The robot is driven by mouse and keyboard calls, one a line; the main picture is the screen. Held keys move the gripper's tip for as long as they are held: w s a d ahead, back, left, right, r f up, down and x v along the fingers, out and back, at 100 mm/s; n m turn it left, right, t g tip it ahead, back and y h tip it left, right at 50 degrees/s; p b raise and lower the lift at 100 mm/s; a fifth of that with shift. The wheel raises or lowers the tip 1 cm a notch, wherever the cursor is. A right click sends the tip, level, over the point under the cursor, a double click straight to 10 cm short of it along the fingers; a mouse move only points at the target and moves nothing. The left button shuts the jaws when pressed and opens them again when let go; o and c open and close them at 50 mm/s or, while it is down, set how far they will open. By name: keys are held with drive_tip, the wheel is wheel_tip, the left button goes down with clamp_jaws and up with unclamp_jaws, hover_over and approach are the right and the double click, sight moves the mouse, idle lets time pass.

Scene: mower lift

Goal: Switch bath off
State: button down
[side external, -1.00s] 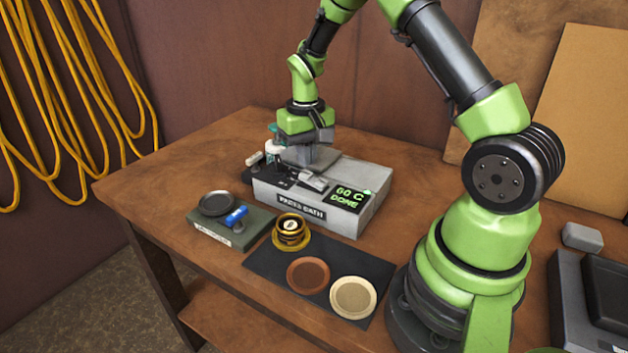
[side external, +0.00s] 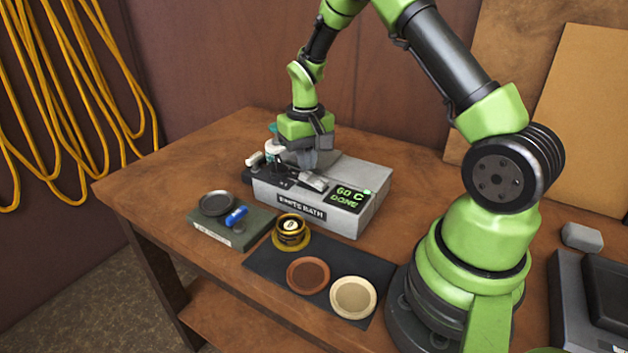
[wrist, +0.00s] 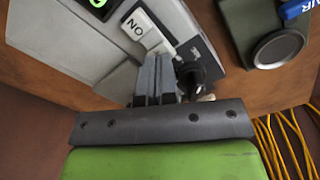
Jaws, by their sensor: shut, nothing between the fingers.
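The bath is a grey box (side external: 345,221) on the bench, with a front label that seems to read PARTS BATH. Its dark display (side external: 348,194) shows "60 C DONE" in green. A pale rocker switch (side external: 314,183) sits on its top; in the wrist view the rocker (wrist: 140,24) carries the letters ON, upside down. My gripper (side external: 306,168) is shut and empty, pointing down over the top of the bath. In the wrist view its fingertips (wrist: 154,58) are right beside the rocker's near end; I cannot tell whether they touch.
A black knob (wrist: 190,74) stands close beside the fingers. A green-grey box (side external: 230,232) with a round pan and blue piece is left of the bath. A dark mat (side external: 265,262) with a gold stack and two round dishes lies in front.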

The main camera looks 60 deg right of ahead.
drive_tip(key=shift+f, duration=0.9)
drive_tip(key=shift+r, duration=3.55)
wheel_tip(320, 180, up, 16)
drive_tip(key=shift+r, duration=0.1)
drive_tip(key=s+d, duration=1.1)
drive_tip(key=d, duration=0.1)
drive_tip(key=shift+s+d, duration=0.2)
drive_tip(key=shift+d, duration=0.2)
